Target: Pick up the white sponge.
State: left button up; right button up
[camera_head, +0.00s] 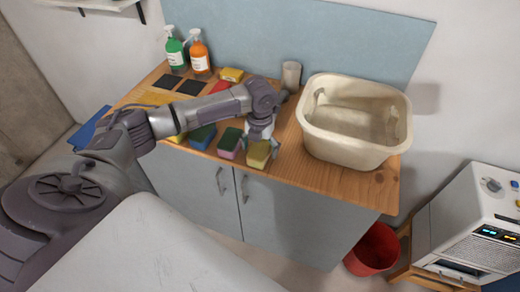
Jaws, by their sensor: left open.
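My left gripper (261,142) is open at the front edge of the wooden counter (300,168). Its fingers point down at a yellow sponge (258,155), one on each side of it or just above it; I cannot tell whether they touch. A pink and green sponge (229,143) stands just left of the gripper, then a blue and green one (202,137). I cannot clearly make out a white sponge; the gripper and forearm hide part of the counter. My right gripper is not in view.
A cream tub (355,148) stands right of the gripper, with a cup (291,75) behind. Green (175,50) and orange (199,52) spray bottles stand at the back left. A red bucket (374,250) and white appliance (475,225) are at lower right.

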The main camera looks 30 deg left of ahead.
aim_at(260, 147)
pick_arm(q)
jog(key=c, duration=0.9)
notch_tip(260, 147, up, 10)
jog(key=shift+b, duration=1.1)
jog(key=shift+o, duration=0.9)
jog(key=c, duration=0.4)
